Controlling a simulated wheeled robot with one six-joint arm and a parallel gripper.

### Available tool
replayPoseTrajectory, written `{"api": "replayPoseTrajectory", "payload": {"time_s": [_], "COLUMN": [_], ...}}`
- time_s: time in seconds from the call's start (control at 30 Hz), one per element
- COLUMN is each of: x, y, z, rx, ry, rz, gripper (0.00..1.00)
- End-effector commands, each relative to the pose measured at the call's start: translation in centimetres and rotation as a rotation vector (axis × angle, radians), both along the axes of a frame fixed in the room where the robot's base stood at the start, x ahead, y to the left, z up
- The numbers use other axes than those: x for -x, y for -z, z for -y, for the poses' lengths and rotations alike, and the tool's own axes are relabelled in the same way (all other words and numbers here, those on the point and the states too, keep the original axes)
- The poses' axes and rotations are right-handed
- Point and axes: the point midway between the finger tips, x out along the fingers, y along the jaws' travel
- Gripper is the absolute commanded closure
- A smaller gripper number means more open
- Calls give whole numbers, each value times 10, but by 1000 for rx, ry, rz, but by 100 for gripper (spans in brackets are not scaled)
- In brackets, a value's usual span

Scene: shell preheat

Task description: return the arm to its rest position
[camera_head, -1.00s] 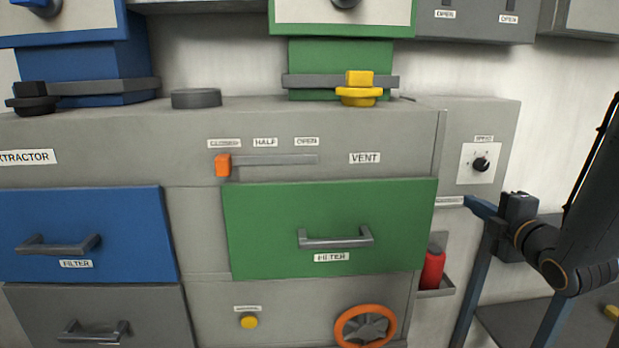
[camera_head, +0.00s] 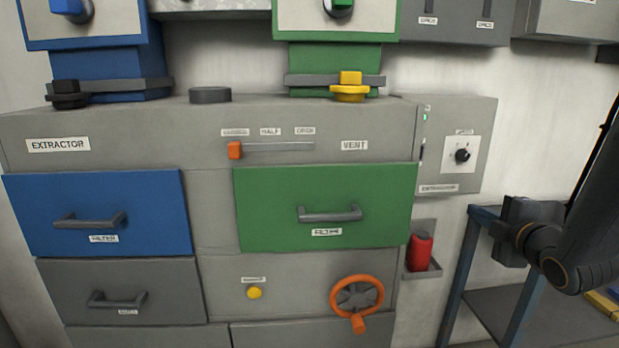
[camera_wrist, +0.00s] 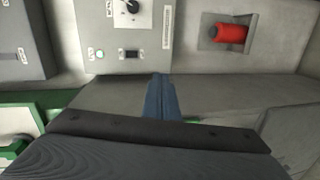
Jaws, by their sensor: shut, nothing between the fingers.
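My arm comes in from the right edge in the head view, with its dark wrist and gripper body (camera_head: 515,232) at the right, in front of the blue-framed stand. The fingertips cannot be made out clearly there. In the wrist view, my gripper (camera_wrist: 160,82) shows as a narrow blue pair of fingers beyond a dark bar, shut and empty. The fingers point toward the wall below the grey control box (camera_wrist: 125,30). I see no contact with anything.
The grey cabinet has a green drawer (camera_head: 325,195), a blue drawer (camera_head: 100,208), an orange vent slider (camera_head: 235,150) under the leftmost label and an orange handwheel (camera_head: 357,297). A red cylinder (camera_head: 420,250) sits in a wall holder. The blue-framed stand (camera_head: 470,250) is close to my gripper.

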Motion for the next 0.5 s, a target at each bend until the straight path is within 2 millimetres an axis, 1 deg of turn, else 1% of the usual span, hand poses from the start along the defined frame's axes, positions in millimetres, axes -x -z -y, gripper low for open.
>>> {"api": "replayPoseTrajectory", "payload": {"time_s": [0.03,0.27,0.37,0.5], "x": [-2,-2,2,15], "y": [3,30,45,72], "z": [-6,-18,-24,-40], "rx": [-19,-154,-234,-387], "ry": [2,85,142,264], "rz": [-22,-163,-243,-391], "gripper": [100,100,100,100]}}
